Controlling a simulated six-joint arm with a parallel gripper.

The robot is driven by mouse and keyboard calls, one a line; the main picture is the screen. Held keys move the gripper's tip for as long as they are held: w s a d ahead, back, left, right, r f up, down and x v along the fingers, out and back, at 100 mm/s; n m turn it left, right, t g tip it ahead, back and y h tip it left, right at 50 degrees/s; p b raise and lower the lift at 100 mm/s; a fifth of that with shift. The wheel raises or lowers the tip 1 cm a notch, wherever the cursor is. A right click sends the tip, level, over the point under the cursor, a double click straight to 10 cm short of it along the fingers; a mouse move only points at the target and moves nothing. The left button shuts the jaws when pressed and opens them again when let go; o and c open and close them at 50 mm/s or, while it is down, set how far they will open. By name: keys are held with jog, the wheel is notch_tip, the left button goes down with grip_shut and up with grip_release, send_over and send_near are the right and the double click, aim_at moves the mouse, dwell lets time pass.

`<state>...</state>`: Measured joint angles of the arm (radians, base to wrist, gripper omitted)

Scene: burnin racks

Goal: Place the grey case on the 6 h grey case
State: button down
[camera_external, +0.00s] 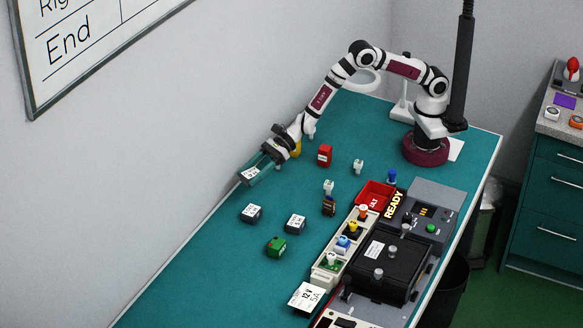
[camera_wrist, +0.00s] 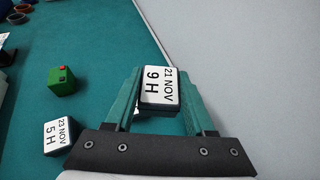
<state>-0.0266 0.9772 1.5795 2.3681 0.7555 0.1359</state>
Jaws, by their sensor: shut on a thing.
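My gripper (camera_external: 255,172) is at the left of the table, its teal fingers shut on a grey case (camera_external: 249,174) with a white label. In the wrist view, the held case (camera_wrist: 159,86) sits between the fingers (camera_wrist: 163,95); its label reads 21 NOV and 9 H as printed towards me. Two dark grey cases with white labels stand on the table: one (camera_external: 251,213) in front of the gripper, the other (camera_external: 296,222) right of it. The wrist view shows a case labelled 23 NOV, 5 H (camera_wrist: 58,134). The label of the nearer-left case is too small to read.
A green block (camera_external: 276,247) stands just in front of the cases. A red block (camera_external: 324,155) and small pieces (camera_external: 329,204) stand to the right. A cream rack (camera_external: 331,266), red tray (camera_external: 375,196) and black machine (camera_external: 386,262) fill the right side. The front-left table is clear.

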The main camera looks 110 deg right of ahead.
send_over(251, 210)
notch_tip(251, 210, down, 3)
jog(key=shift+f, duration=0.15)
notch_tip(251, 210, down, 3)
jog(key=shift+f, duration=0.4)
jog(key=shift+c, duration=1.3)
grip_release()
jog(key=shift+f, duration=0.15)
